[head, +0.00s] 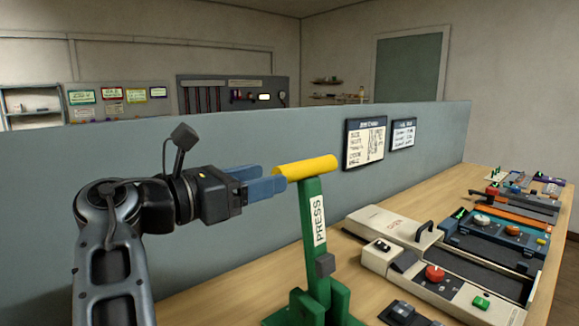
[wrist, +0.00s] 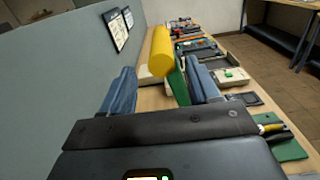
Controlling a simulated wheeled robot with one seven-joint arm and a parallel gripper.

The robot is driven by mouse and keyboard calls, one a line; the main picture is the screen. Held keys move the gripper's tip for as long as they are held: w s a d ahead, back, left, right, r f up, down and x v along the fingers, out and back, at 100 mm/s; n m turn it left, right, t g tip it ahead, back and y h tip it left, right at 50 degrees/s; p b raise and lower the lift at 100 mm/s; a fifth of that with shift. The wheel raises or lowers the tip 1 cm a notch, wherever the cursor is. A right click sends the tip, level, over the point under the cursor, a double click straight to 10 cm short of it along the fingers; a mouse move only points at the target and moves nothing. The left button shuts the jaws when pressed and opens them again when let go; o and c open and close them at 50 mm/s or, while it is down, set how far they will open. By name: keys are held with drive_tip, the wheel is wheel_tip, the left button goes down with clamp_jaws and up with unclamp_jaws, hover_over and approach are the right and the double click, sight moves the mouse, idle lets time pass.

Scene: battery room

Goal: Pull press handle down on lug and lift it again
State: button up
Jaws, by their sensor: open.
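The green press (head: 313,240) stands on the bench with its lever upright and a white PRESS label on it. Its yellow handle (head: 305,167) lies crosswise at the top; it also shows in the wrist view (wrist: 161,55). My gripper (head: 272,178) is open at the handle's left end, its blue fingers pointing toward it. In the wrist view the handle appears between the two fingers, and I cannot tell whether either touches it. A grey block (head: 325,264) sits low on the lever. I cannot make out a lug.
A grey-blue partition (head: 200,150) runs behind the press, with two framed notices (head: 366,143) on it. A beige device (head: 440,270) with a red knob lies to the right, with several other devices beyond.

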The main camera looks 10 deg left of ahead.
sight(292, 171)
drive_tip(key=shift+p+x, duration=0.55)
drive_tip(key=shift+x, duration=3)
drive_tip(key=shift+d, duration=0.1)
clamp_jaws()
